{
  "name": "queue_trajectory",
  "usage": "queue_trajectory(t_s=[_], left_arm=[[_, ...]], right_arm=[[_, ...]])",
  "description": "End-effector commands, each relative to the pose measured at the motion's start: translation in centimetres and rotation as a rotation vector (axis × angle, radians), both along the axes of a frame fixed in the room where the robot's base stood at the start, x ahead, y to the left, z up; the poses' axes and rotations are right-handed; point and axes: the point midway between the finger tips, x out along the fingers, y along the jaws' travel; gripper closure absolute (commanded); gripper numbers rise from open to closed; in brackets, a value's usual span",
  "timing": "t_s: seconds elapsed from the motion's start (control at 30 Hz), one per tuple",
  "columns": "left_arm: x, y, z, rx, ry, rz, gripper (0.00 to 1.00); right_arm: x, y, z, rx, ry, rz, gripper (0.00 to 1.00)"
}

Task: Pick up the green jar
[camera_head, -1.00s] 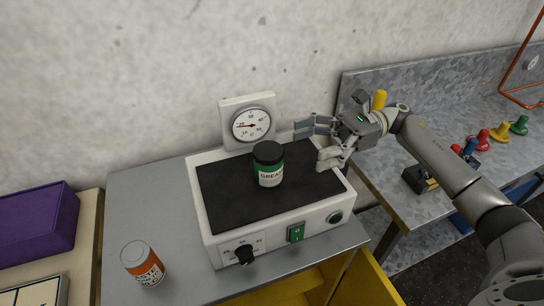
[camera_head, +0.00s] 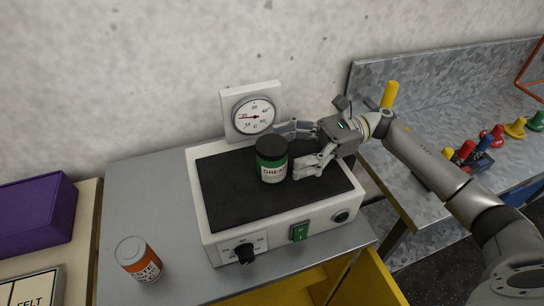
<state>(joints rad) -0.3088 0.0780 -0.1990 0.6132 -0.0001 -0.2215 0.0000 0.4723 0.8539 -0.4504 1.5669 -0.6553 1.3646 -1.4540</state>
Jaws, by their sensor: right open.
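The green jar (camera_head: 272,160) has a black lid and a white label reading "GREASE". It stands upright on the black top (camera_head: 232,199) of a white boxed device, right of that top's middle. My right gripper (camera_head: 287,152) comes in from the right with its fingers open. One finger is behind the jar's right side and the other is in front of it. The fingertips are at or very near the jar, and I cannot tell whether they touch it. My left gripper is not in view.
A gauge (camera_head: 253,115) stands behind the device. An orange jar (camera_head: 138,259) with a white lid is at the front left. A purple box (camera_head: 37,221) lies at far left. A galvanized bench (camera_head: 430,130) with several coloured items is at right.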

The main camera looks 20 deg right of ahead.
Motion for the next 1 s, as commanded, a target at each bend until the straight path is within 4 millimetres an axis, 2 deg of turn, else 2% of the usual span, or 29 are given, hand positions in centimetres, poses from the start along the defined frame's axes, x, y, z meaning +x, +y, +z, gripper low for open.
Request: queue_trajectory(t_s=[0.1, 0.3, 0.43, 0.67, 0.77, 1.0], left_arm=[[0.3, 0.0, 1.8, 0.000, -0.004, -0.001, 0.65], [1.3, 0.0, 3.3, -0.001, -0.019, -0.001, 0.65], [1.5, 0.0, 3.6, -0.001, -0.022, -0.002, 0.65], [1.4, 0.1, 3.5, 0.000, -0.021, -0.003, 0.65], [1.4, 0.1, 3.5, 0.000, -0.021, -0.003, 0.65], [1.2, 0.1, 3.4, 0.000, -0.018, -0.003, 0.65]], right_arm=[[-0.4, 1.3, 0.6, 0.001, 0.004, 0.002, 0.22], [-0.7, 3.5, 0.5, 0.002, 0.001, 0.002, 0.22], [-0.8, 4.3, 0.2, 0.001, 0.002, 0.002, 0.22], [-0.8, 4.4, 0.1, 0.001, 0.002, 0.001, 0.22], [-0.8, 4.4, 0.1, 0.001, 0.001, 0.001, 0.33], [-0.8, 4.4, 0.1, 0.001, 0.001, 0.001, 0.63]])
